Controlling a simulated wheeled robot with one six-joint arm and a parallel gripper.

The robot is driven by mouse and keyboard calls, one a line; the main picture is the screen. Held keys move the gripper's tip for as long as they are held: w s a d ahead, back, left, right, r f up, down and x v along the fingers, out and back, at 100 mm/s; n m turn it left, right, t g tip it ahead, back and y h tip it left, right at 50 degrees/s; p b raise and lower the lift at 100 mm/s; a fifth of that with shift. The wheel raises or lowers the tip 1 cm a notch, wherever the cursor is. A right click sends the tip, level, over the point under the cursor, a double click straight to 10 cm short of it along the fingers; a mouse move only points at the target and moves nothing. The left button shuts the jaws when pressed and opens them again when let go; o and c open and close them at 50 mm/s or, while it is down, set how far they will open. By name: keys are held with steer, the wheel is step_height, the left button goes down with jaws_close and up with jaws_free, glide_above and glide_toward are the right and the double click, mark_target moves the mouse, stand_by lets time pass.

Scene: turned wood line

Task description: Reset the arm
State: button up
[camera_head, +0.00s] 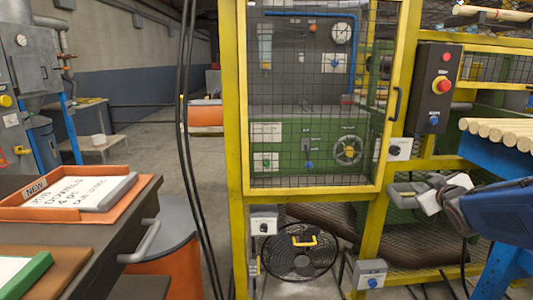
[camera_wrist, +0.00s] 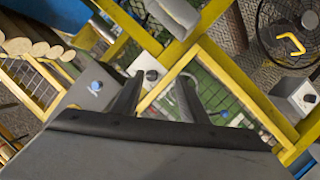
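My gripper (camera_wrist: 157,92) shows in the wrist view with its two dark fingers spread apart and nothing held between them. Behind the gap are yellow guard bars and a small grey switch box, which the fingers do not appear to hold. In the head view my gripper (camera_head: 408,196) is at the right, in front of the lower part of the yellow guard frame (camera_head: 233,110). My blue arm comes in from the right edge there. I cannot tell how far the gripper is from the frame.
A red and yellow stop button box (camera_head: 433,88) hangs above my gripper. Dowels (camera_head: 497,130) lie on a blue stand (camera_head: 493,160) at the right. A dark bench with an orange tray (camera_head: 40,213) is at the left. A black fan (camera_head: 300,250) stands low behind the frame.

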steer(key=s+a+f+m+g+y, duration=0.1)
steer(key=s+a+f+g, duration=0.2)
steer(key=s+a, duration=0.3)
steer(key=s+a+f+m+g+y, duration=0.1)
steer(key=s+a+f, duration=0.4)
steer(key=s, duration=0.9)
steer(key=s+a+f+m+g+y, duration=0.1)
steer(key=s+a+f+m+g, duration=0.1)
steer(key=s+a+f+g, duration=0.2)
steer(key=s+a+g, duration=0.2)
steer(key=s+a, duration=0.2)
steer(key=s, duration=0.2)
steer(key=shift+s+a+f+m, duration=0.3)
steer(key=shift+a, duration=0.05)
